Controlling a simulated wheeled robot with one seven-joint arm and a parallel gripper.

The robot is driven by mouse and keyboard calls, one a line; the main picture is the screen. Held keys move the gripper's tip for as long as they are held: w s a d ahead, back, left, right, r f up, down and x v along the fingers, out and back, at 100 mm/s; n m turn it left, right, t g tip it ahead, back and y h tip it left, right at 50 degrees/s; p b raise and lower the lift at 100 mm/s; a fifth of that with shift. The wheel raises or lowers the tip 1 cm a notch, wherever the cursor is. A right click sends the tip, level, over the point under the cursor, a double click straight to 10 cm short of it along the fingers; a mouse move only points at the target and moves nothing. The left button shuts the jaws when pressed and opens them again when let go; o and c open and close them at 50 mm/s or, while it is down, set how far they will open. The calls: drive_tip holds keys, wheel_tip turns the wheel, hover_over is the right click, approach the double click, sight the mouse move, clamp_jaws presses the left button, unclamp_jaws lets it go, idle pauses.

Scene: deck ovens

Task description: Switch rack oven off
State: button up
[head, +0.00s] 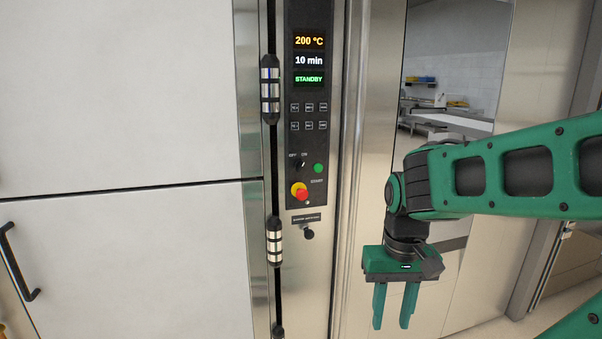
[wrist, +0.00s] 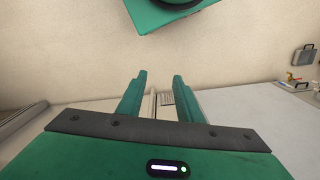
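The rack oven's control panel (head: 307,240) is a dark upright strip in the head view. Its displays read 200 °C, 10 min and a green STANDBY (head: 308,79). A black rotary switch (head: 299,163) with an OFF/ON label sits below the small buttons; its exact setting is too small to tell. Beside it is a green start button (head: 318,168), and below is a red emergency button (head: 301,193) on yellow. My gripper (head: 393,318) hangs to the right of and below the panel, fingers down, apart and empty. The wrist view also shows my gripper's open fingers (wrist: 158,85).
A steel door with a window (head: 455,65) stands behind my arm. Space before the panel looks clear.

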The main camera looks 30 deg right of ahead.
drive_tip(key=o, duration=0.3)
drive_tip(key=shift+s+r, duration=0.15)
drive_tip(key=shift+s, duration=0.15)
drive_tip(key=w+a+f+m+t+y, duration=0.1)
drive_tip(key=w+a+t+y, duration=0.3)
drive_tip(key=w, duration=1)
drive_tip(key=w+a+f+m+t+y, duration=0.1)
drive_tip(key=w+a+f+t, duration=0.3)
drive_tip(key=w, duration=1.1)
drive_tip(key=m+t+h, duration=0.4)
drive_tip(key=m+t, duration=0.8)
drive_tip(key=m, duration=0.2)
approach(302, 168)
drive_tip(key=w, duration=0.3)
drive_tip(key=w+r, duration=0.1)
drive_tip(key=w, duration=0.5)
drive_tip(key=shift+a+r, duration=0.15)
drive_tip(key=shift+a, duration=0.05)
drive_tip(key=c, duration=1)
